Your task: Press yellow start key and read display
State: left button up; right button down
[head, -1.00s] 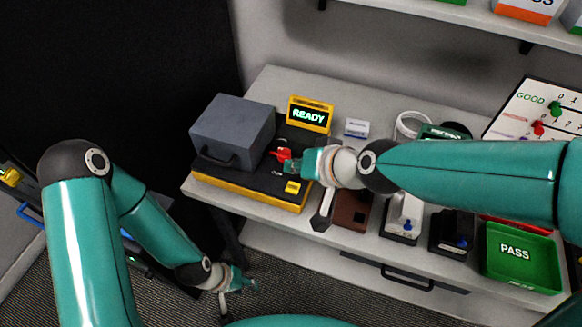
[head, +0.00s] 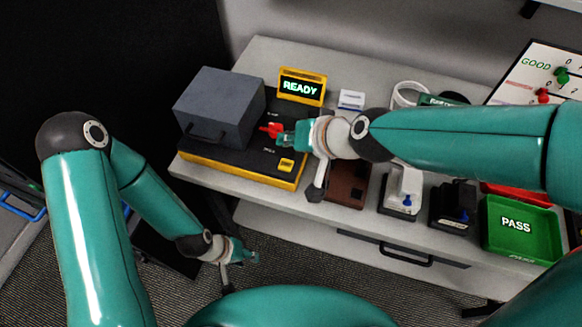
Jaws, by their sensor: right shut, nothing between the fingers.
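The tester is a black and yellow base (head: 230,177) with a grey box (head: 219,107) on its left part. Its display (head: 301,87) stands at the back and reads READY in green letters. The yellow start key (head: 286,165) is at the base's front right and is uncovered. My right gripper (head: 285,138) is shut and empty, above the base, behind the yellow key in the picture and beside a red part (head: 270,130). I cannot tell whether it touches that part. My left gripper (head: 252,257) hangs low in front of the table, away from the tester; its finger gap is too small to read.
A GOOD score board (head: 545,75) leans at the back right.

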aim_at(288, 166)
pick_arm(q)
notch_tip(288, 166, down, 6)
jog(key=b, duration=0.5)
pick_arm(e)
jog(key=shift+f, duration=3.1)
pick_arm(q)
jog(key=shift+f, duration=0.15)
jog(key=shift+f+b, duration=0.3)
jog(key=shift+b, duration=0.15)
pick_arm(e)
jog(key=shift+w+f, duration=0.15)
jog(key=shift+f, duration=0.2)
pick_arm(q)
jog(key=shift+f+b, duration=0.45)
pick_arm(e)
jog(key=shift+f, duration=0.4)
pick_arm(q)
jog(key=shift+r, duration=0.1)
pick_arm(e)
jog(key=shift+r, duration=0.1)
pick_arm(q)
jog(key=shift+r+p, duration=0.7)
jog(key=shift+p, duration=0.05)
pick_arm(e)
jog(key=shift+r, duration=0.75)
pick_arm(q)
jog(key=shift+r, duration=0.1)
pick_arm(e)
jog(key=shift+r, duration=0.1)
